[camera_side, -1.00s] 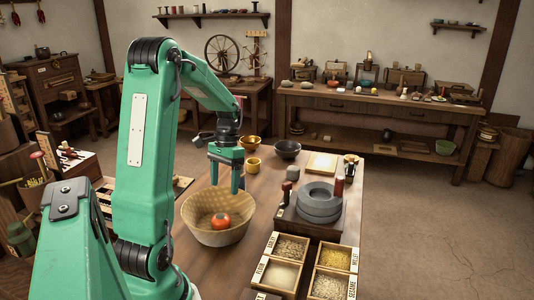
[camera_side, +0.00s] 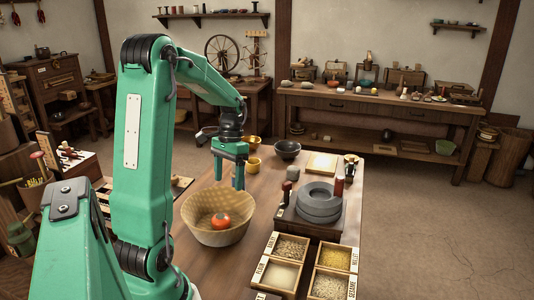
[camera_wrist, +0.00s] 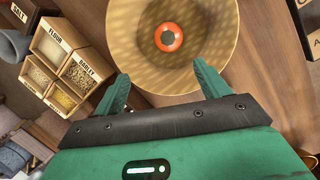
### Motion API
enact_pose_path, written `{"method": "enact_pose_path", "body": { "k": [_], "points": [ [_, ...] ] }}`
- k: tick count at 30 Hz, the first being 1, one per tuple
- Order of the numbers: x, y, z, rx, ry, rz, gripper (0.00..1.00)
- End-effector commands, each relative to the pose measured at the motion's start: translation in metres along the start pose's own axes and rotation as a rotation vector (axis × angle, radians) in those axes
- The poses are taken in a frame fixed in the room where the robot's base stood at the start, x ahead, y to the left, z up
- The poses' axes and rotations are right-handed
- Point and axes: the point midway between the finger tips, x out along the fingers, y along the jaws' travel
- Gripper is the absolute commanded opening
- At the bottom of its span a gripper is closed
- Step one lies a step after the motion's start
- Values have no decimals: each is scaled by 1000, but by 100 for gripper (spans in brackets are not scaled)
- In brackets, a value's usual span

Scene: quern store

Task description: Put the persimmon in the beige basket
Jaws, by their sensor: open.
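The orange-red persimmon (camera_side: 221,221) lies inside the beige basket (camera_side: 195,232), on its bottom. In the wrist view the persimmon (camera_wrist: 168,38) shows within the round wall of the basket (camera_wrist: 221,45). My gripper (camera_side: 227,186) is open and empty, above the basket and toward its far side. In the wrist view the two green fingertips of my gripper (camera_wrist: 160,75) are spread apart near the basket's rim, with nothing between them but the view of the basket.
A stone quern (camera_side: 319,203) stands on a wooden base right of the basket. A divided box of labelled grains (camera_side: 311,266) sits at the front right. Small bowls, including a dark one (camera_side: 287,149), stand behind. Bare tabletop (camera_side: 255,220) lies between basket and quern.

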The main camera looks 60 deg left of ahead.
Motion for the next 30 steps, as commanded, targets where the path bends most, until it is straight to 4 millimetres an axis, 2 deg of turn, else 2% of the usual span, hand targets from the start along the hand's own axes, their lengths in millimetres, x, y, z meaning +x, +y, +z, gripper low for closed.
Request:
{"method": "enact_pose_path", "body": {
  "k": [8,15,24,30],
  "points": [
    [-28,59,8,63,121,-81,74],
    [-47,115,28,126,258,-131,74],
    [-57,173,62,209,437,-143,74],
    [-58,204,88,267,556,-120,74]
  ]
}}
